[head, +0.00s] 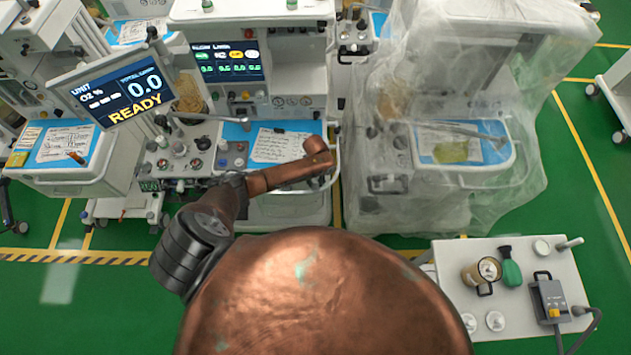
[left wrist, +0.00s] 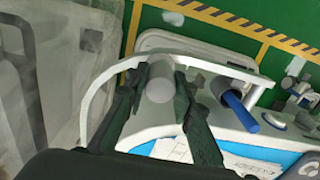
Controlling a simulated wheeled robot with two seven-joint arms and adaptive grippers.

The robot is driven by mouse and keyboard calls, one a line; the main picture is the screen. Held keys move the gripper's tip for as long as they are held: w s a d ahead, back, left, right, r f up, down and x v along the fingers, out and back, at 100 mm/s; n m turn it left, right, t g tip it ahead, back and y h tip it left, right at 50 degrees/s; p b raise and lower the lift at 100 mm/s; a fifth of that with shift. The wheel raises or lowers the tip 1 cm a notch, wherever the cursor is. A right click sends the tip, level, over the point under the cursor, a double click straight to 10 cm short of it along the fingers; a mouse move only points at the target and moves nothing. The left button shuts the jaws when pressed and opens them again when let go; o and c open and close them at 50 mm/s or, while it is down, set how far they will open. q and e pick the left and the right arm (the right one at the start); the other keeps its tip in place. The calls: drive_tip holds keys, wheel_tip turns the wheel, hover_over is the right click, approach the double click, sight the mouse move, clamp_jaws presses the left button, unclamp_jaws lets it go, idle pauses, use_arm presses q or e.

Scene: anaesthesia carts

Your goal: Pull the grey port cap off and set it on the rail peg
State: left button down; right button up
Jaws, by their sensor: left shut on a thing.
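The grey cap (left wrist: 159,84) shows in the left wrist view as a pale grey cylinder. My left gripper (left wrist: 161,76) is shut on it, with one dark finger on each side. The cap is over the curved white rail (left wrist: 102,92) at the cart's edge. I cannot tell whether it touches a port. In the head view my copper left wrist (head: 316,152) is over the middle cart's right front corner and hides most of the gripper. My right gripper is not in view.
A cart under clear plastic (head: 455,120) stands close on the right. A tilted READY screen (head: 113,88) is at the left. A white table (head: 515,325) with a gauge and a green bottle is at the lower right. Green floor lies in front of the carts.

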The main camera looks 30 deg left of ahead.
sight(315, 180)
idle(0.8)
use_arm(q)
drive_tip(key=shift+f+b, duration=0.4)
drive_tip(key=shift+f, duration=0.65)
drive_tip(key=c, duration=1.6)
unclamp_jaws()
wheel_tip(315, 180, up, 12)
drive_tip(key=shift+r, duration=0.1)
